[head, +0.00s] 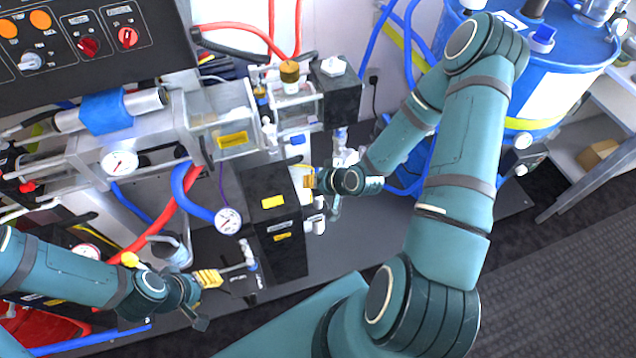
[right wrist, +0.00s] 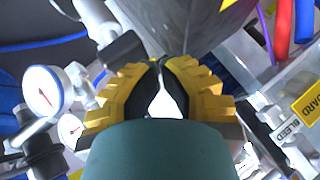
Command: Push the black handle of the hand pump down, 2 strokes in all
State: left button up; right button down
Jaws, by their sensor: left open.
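My left gripper (head: 203,300) is low at the left in the head view, with a yellow-padded finger beside a thin metal rod (head: 234,268) above a small black base. It is open, with nothing seen between its fingers. I cannot make out the pump's black handle for certain; a short dark cylinder (right wrist: 122,49) shows beyond the fingers in the right wrist view. My right gripper (head: 311,181) is beside a black box (head: 277,215) with yellow labels. In the right wrist view its yellow fingers (right wrist: 160,66) meet at the tips, with nothing seen held.
A pressure gauge (head: 228,221) on a blue hose stands between the grippers. A clear-walled block (head: 225,135) and red and blue hoses lie above. A control panel (head: 85,45) fills the top left. A blue drum (head: 560,60) stands at the right. Open floor (head: 560,270) lies at the lower right.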

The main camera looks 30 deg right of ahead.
jog(key=shift+f, duration=0.3)
jog(key=shift+r, duration=0.15)
dwell(0.4)
jog(key=shift+r+p, duration=1.25)
jog(key=shift+r, duration=0.7)
jog(key=shift+r, duration=0.1)
notch_tip(320, 180, up, 5)
jog(key=p, duration=0.3)
jog(key=shift+p, duration=0.3)
